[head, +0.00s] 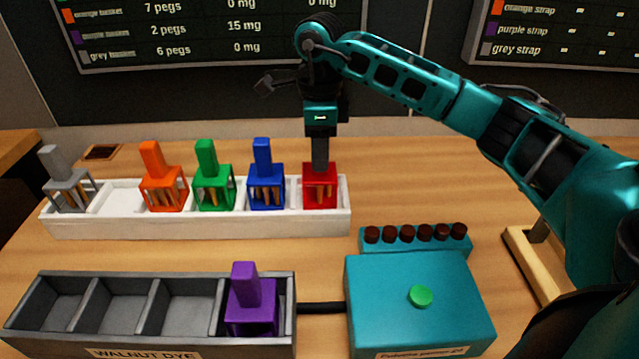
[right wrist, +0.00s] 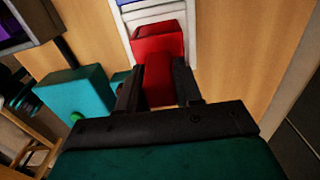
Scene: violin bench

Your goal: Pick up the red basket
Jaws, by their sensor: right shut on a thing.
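The red basket (head: 320,188) stands at the right end of the white rack (head: 200,224), with pegs showing through its open sides. My right gripper (head: 319,160) points straight down over it and is shut on the basket's handle, which the fingers hide in the head view. In the right wrist view the red basket (right wrist: 158,48) shows between the two dark fingers (right wrist: 158,92). The basket still sits in the rack; I see no clear gap under it. My left gripper is not in view.
Blue (head: 265,188), green (head: 214,190), orange (head: 164,192) and grey (head: 70,190) baskets stand left along the rack. In front are a dark walnut dye trough (head: 190,345) with a purple basket (head: 252,308) and a teal box (head: 420,325) with a green button (head: 420,296).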

